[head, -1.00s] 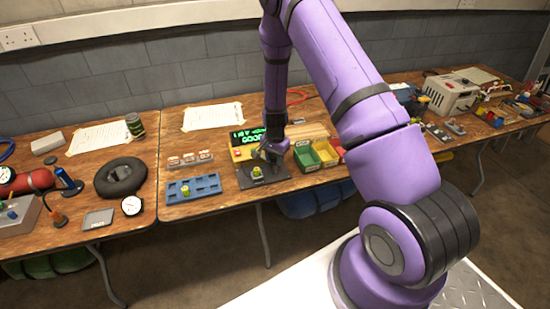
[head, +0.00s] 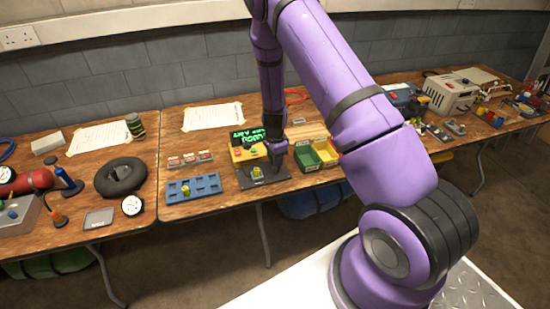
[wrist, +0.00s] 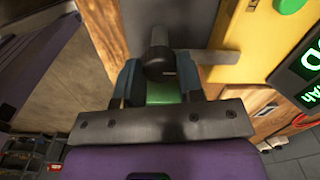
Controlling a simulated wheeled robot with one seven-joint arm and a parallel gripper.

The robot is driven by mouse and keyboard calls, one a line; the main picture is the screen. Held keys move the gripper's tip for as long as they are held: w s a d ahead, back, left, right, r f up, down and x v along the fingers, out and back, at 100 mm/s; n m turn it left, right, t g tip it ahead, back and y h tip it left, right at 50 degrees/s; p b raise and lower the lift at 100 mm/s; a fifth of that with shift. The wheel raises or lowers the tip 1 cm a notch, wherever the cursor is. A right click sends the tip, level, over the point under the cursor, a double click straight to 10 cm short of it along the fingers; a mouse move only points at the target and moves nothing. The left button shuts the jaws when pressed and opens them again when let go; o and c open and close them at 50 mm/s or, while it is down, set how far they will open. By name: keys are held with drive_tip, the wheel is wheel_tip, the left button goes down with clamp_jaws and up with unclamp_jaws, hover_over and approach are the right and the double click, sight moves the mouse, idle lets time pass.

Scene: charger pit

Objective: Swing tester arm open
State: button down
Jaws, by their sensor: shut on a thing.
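The tester is a yellow box (head: 238,154) with a lit green display (head: 248,138); it stands at the back of a dark base plate (head: 246,182). A small yellow-green cell (head: 257,172) sits on the plate. My gripper (head: 277,162) is low over the plate's right part, to the right of the cell. In the wrist view my gripper (wrist: 160,80) is shut on the dark round knob (wrist: 159,62) of the tester arm. A grey bar (wrist: 212,57) runs from the knob towards the yellow box (wrist: 255,35). My gripper hides part of the arm in the head view.
A blue tray (head: 205,186) with a cell in it lies left of the plate. Green and yellow bins (head: 307,157) stand close on the right. A paper sheet (head: 213,116) lies behind. The table edge is just in front of the plate.

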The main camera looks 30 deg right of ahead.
idle(0.3)
drive_tip(key=c, duration=0.7)
unclamp_jaws()
drive_tip(key=shift+c, duration=0.2)
drive_tip(key=shift+r, duration=0.1)
wheel_tip(320, 180, up, 11)
drive_tip(key=shift+f, duration=0.2)
